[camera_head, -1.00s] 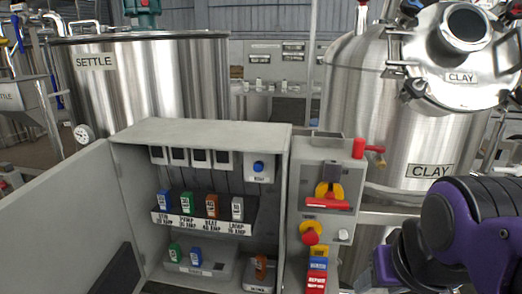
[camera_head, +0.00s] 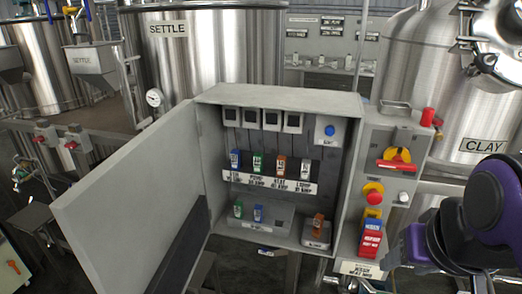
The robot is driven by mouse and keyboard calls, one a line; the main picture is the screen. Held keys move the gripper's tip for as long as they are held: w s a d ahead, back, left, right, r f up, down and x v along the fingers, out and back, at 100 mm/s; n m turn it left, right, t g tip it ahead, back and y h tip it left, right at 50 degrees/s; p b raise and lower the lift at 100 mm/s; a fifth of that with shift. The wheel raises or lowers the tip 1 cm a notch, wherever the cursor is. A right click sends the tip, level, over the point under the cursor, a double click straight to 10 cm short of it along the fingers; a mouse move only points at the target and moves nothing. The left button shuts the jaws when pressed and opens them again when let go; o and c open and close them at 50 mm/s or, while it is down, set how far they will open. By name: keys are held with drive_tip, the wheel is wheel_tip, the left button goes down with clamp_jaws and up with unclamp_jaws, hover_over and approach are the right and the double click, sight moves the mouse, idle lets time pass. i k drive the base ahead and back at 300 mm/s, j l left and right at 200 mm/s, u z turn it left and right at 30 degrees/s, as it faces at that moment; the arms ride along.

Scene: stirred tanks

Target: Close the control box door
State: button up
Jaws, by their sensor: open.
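The grey control box (camera_head: 285,100) stands open in the middle of the view. Its door (camera_head: 135,215) hangs on the left side, swung wide toward me, with a dark panel low on its inner face. The open front shows labelled switches and meters inside. The end of my purple and black arm, with my gripper (camera_head: 402,252), is at the lower right, in front of the switch panel's right side. It is apart from the door and holds nothing that I can see. The fingertips are hard to make out.
A switch panel (camera_head: 385,140) with a red handle, a red button (camera_head: 373,197) and coloured tags adjoins the box's right side. The SETTLE tank (camera_head: 225,60) and CLAY tank (camera_head: 430,75) stand behind. Pipes and red-handled valves (camera_head: 42,127) are at the left, behind the door.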

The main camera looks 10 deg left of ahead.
sight(138, 223)
drive_tip(key=k+j, duration=0.15)
drive_tip(key=j, duration=0.25)
drive_tip(key=k+j, duration=0.1)
drive_tip(key=j, duration=0.25)
drive_tip(key=k+j, duration=0.15)
drive_tip(key=j, duration=0.25)
drive_tip(key=k+j+z, duration=0.1)
drive_tip(key=j, duration=1.1)
